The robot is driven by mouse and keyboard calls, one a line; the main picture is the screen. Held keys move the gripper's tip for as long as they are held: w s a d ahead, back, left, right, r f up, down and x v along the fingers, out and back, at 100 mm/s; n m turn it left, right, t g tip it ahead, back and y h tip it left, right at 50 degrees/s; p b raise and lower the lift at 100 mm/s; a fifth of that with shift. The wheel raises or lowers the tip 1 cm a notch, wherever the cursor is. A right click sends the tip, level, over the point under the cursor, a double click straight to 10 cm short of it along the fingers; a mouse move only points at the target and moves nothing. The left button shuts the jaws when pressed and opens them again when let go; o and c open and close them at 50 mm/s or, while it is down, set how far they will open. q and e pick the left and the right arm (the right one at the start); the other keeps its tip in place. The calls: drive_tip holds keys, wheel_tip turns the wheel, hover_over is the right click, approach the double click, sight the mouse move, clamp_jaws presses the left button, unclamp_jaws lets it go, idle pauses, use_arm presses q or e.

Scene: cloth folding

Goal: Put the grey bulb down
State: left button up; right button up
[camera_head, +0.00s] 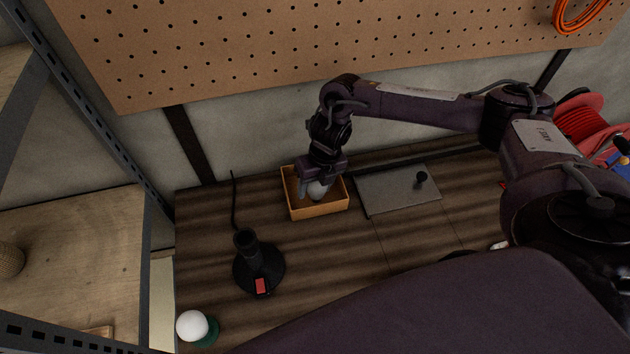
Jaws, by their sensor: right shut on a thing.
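The grey bulb (317,190) is in my right gripper (312,189), low inside an orange-brown open box (320,210) on the dark wooden table. The gripper is shut on it and points down into the box. The gripper covers part of the bulb, and I cannot tell whether the bulb touches the box floor. My left gripper is not in the picture.
A black lamp base (258,270) with a red switch and a cord stands left of the box. A white bulb (192,325) sits on a green holder at the front left. A grey plate (398,190) lies right of the box. A pegboard (300,45) rises behind.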

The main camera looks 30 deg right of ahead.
drive_tip(key=shift+s+f, duration=0.1)
drive_tip(key=shift+f+b, duration=0.55)
drive_tip(key=shift+b, duration=0.1)
drive_tip(key=o, duration=1.1)
drive_tip(key=shift+c, duration=0.2)
drive_tip(key=shift+r, duration=0.1)
